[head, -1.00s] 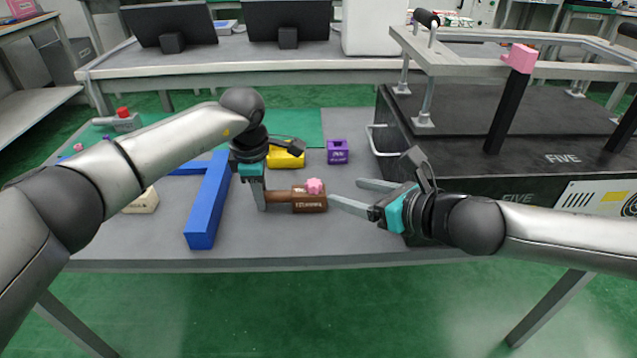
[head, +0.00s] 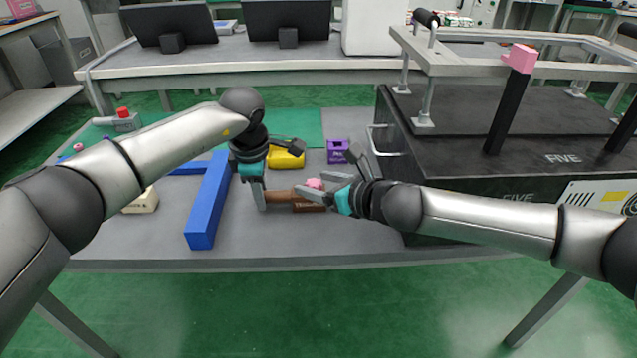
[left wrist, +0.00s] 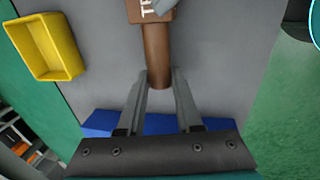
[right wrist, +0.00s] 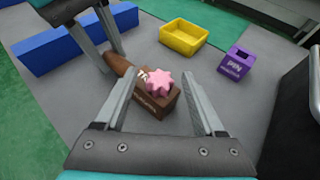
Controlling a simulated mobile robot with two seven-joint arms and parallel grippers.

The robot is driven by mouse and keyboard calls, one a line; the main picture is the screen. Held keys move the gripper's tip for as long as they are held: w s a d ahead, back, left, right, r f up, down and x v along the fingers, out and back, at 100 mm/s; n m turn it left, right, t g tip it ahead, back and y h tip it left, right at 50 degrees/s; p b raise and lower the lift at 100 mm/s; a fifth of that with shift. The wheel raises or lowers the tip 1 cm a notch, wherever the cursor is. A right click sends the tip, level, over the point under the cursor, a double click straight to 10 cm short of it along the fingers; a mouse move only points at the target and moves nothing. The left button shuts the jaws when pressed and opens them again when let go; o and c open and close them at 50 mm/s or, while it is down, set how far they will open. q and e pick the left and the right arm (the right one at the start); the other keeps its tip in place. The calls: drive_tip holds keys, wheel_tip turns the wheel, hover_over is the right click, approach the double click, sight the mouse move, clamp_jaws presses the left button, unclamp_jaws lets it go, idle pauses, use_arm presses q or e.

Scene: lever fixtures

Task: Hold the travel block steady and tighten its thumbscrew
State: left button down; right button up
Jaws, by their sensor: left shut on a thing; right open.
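The travel block is a brown block (right wrist: 150,99) with a round handle on its left and a pink star-shaped thumbscrew (right wrist: 163,82) on top. In the head view the thumbscrew (head: 315,184) is partly covered by my right gripper. My left gripper (head: 263,203) is shut on the block's handle (left wrist: 157,55), fingers on either side of it in the left wrist view. My right gripper (right wrist: 164,88) is open, its fingers spread to either side of the thumbscrew in the right wrist view. I cannot tell whether they touch it.
A yellow bin (right wrist: 184,38) and a purple labelled box (right wrist: 237,63) stand behind the block. A long blue bar (head: 207,210) lies to the left. A black case (head: 470,165) with a metal frame bounds the right side. The grey table's front edge is close.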

clamp_jaws()
idle(0.6)
